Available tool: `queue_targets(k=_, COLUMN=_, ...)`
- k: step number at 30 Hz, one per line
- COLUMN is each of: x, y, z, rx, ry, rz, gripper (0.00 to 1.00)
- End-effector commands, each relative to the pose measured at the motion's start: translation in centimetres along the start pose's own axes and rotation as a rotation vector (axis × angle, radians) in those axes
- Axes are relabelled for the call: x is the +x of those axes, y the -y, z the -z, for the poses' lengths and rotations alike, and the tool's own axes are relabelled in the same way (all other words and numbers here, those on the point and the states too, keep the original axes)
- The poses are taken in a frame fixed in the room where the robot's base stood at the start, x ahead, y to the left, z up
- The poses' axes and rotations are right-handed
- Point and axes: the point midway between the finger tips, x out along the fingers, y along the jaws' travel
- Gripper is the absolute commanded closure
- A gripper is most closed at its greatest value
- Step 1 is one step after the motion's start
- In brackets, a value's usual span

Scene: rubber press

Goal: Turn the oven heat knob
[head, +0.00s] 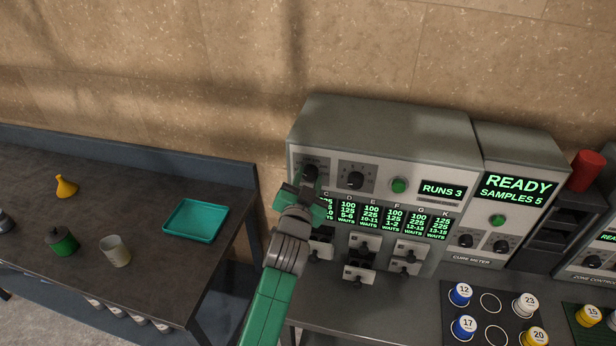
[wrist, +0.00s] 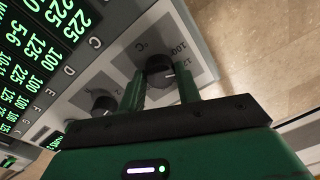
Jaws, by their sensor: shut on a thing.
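The oven heat knob is the black knob (wrist: 160,72) on a grey dial plate marked °C and 100 in the wrist view. My gripper (wrist: 162,88) has its two green fingers on either side of this knob, shut on it. In the head view my gripper (head: 308,190) is at the upper left of the press panel and covers part of the knob. A second black knob (head: 356,180) with a numbered dial sits to its right; it also shows in the wrist view (wrist: 103,104).
A green button (head: 398,185) and a RUNS 3 display (head: 443,190) are on the same panel. Green text displays (head: 394,218) and small drawers with handles (head: 359,274) lie below. The cure meter (head: 510,215) stands at right. A side table (head: 150,215) holds a teal tray (head: 196,220).

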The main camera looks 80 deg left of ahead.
Motion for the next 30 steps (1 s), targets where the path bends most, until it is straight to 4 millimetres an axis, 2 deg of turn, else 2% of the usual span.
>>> queue_targets(k=9, x=-0.01, y=0.02, z=-0.01, rx=0.081, ry=-0.004, rz=-0.001, gripper=0.90)
queue_targets(k=22, x=0.00, y=0.01, z=-0.04, rx=0.090, ry=-0.005, rz=-0.001, gripper=0.90)
queue_targets(k=23, x=0.00, y=0.01, z=-0.04, rx=0.090, ry=-0.005, rz=-0.001, gripper=0.65)
queue_targets(k=26, x=0.00, y=0.01, z=-0.03, rx=0.090, ry=-0.005, rz=-0.001, gripper=0.45)
queue_targets(k=30, x=0.00, y=0.01, z=-0.02, rx=0.089, ry=-0.005, rz=-0.001, gripper=0.45)
